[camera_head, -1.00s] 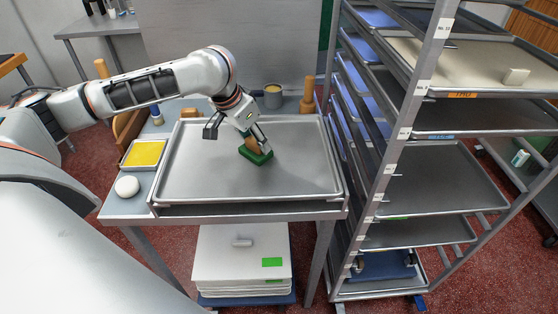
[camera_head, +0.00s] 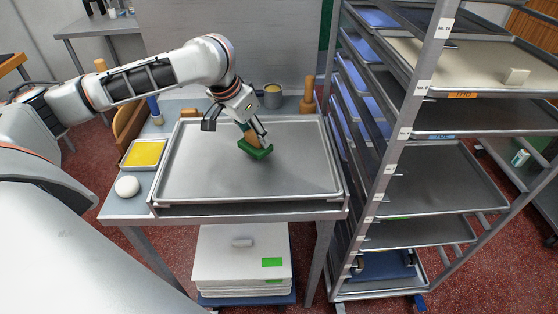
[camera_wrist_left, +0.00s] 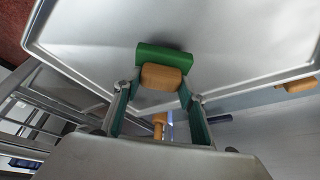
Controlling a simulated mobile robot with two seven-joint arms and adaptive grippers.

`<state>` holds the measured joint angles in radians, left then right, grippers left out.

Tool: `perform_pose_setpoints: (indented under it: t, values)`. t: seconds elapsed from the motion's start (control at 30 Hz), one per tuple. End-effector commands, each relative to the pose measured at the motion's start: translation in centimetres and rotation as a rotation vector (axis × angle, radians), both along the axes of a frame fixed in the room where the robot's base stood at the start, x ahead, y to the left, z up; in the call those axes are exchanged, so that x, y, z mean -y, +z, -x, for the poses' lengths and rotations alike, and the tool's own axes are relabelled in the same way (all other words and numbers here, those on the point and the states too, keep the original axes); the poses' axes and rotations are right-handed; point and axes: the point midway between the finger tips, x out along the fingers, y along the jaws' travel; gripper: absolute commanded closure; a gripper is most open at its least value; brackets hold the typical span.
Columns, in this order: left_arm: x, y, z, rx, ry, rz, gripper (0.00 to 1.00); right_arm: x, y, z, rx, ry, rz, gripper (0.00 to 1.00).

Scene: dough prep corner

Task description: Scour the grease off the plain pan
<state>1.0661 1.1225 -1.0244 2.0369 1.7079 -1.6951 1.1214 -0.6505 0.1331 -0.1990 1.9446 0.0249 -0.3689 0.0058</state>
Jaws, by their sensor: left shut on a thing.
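The plain pan (camera_head: 200,180) is a wide grey metal sheet pan lying flat on the table; it also fills much of the left wrist view (camera_wrist_left: 225,35). No distinct grease patch can be made out on it. My left gripper (camera_head: 243,131) is shut on the wooden grip of a green scrubber (camera_head: 257,152), over the pan's middle, toward the back. In the left wrist view the wooden block sits between the fingers, with the green pad (camera_wrist_left: 160,55) beyond it. The scrubber is tilted; whether its pad touches the pan I cannot tell. My right gripper is not in view.
A small tray with a yellow sheet (camera_head: 144,153) and a white ball (camera_head: 126,187) lie left of the pan. A metal pot (camera_head: 272,96) and a wooden peg-shaped thing (camera_head: 308,96) stand behind it. A tall tray rack (camera_head: 412,115) stands close on the right.

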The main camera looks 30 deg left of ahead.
Motion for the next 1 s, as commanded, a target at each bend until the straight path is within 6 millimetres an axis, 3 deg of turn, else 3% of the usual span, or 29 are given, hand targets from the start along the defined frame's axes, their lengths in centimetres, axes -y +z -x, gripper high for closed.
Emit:
perform_pose_setpoints:
  t: [0.5,1.0]
  values:
    - [0.0,5.6,-0.1,0.003,0.0,0.001,0.85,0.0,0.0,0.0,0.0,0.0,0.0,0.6]
    - [0.0,6.1,0.0,0.001,0.0,0.001,0.85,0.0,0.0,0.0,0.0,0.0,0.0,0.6]
